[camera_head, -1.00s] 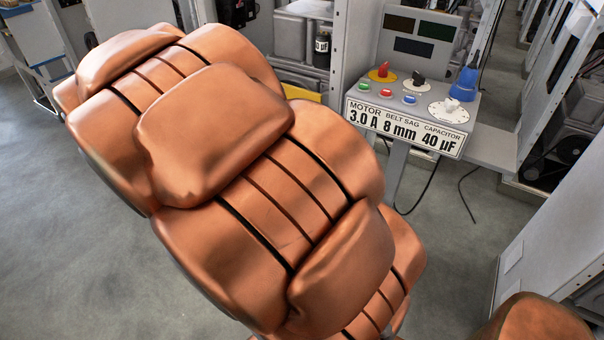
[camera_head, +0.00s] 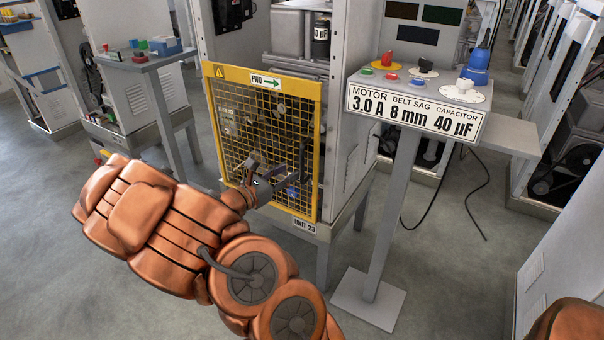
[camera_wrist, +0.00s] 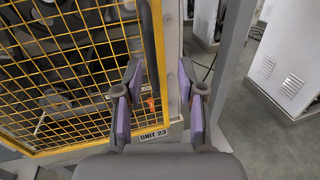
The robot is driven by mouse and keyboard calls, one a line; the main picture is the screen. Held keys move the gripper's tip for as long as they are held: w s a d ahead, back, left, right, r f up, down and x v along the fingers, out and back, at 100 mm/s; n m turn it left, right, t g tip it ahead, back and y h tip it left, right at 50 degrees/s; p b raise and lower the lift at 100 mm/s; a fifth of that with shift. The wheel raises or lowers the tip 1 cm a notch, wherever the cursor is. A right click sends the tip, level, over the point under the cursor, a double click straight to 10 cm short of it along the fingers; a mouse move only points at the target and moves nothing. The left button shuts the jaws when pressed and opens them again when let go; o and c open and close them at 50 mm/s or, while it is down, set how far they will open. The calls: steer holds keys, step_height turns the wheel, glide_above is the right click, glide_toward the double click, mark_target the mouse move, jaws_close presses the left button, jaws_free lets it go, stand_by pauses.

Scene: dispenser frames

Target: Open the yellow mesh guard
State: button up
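The yellow mesh guard (camera_head: 262,79) covers the front of the grey machine cabinet and looks closed. It fills the left of the wrist view (camera_wrist: 70,148). A dark vertical handle (camera_head: 305,155) is on its right side; it also shows in the wrist view (camera_wrist: 152,48). My gripper (camera_head: 292,172) is in front of the guard's lower right part. In the wrist view my gripper (camera_wrist: 160,72) is open, its two purple-sided fingers apart, with the handle's lower part between and beyond the tips. I cannot tell whether a finger touches the handle.
A "UNIT 23" label (camera_head: 304,225) is below the guard. A grey control pedestal (camera_head: 400,190) with buttons and knobs stands close right of the cabinet. Another small panel (camera_head: 138,60) stands left. Grey floor is open in front.

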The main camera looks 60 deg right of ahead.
mark_target(302, 180)
steer(key=shift+n+t, duration=0.3)
steer(key=shift+n, duration=0.1)
steer(key=shift+d+f+b, duration=0.15)
steer(key=shift+d+f, duration=0.1)
steer(key=shift+d, duration=1.1)
steer(key=shift+d+f+b, duration=0.15)
steer(key=shift+d+f, duration=0.05)
steer(key=shift+d, duration=1.2)
steer(key=shift+d+f+b, duration=0.15)
steer(key=shift+d+f, duration=0.1)
steer(key=shift+d, duration=1.1)
jaws_close()
